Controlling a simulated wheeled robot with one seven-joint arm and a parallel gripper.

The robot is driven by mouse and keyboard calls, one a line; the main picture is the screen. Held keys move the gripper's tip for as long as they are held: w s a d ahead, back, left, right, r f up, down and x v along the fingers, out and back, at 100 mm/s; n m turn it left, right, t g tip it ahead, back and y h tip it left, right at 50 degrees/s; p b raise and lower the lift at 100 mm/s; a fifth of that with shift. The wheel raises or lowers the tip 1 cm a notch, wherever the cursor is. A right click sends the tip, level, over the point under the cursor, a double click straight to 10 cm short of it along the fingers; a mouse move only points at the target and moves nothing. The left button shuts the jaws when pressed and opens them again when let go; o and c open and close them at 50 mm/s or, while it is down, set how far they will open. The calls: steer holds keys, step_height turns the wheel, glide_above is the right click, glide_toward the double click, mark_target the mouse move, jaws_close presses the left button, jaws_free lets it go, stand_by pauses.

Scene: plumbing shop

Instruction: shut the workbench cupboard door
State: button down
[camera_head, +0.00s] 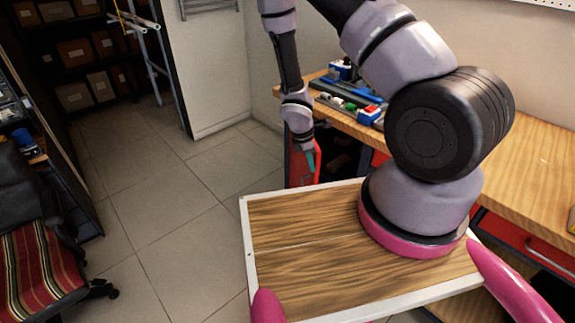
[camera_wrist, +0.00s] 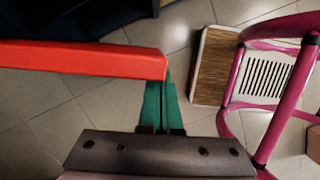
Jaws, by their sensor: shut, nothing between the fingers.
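The red cupboard door (camera_head: 317,166) stands open at the left end of the workbench (camera_head: 535,165), seen nearly edge-on. The cupboard's dark inside (camera_head: 338,158) shows beside it. In the wrist view the door (camera_wrist: 80,59) is a red bar reaching in from the left. My gripper (camera_head: 311,160) points down beside the door, with its teal fingers shut and empty. In the wrist view the shut fingers (camera_wrist: 164,100) are at the bar's right end. I cannot tell whether they touch it. The door's lower part is hidden behind my base.
Several tools and small parts (camera_head: 362,108) lie on the bench top. A red drawer front (camera_head: 515,235) shows at the bench's right. A chair with a striped seat (camera_head: 45,265) stands at the left. Dark shelves with boxes (camera_head: 85,55) are at the back. The tiled floor (camera_head: 165,190) between is clear.

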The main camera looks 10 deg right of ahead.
steer(key=w+d+n+t, duration=0.1)
steer(key=d+n, duration=0.3)
steer(key=d, duration=1.1)
steer(key=shift+w+d, duration=0.15)
steer(key=shift+w, duration=0.7)
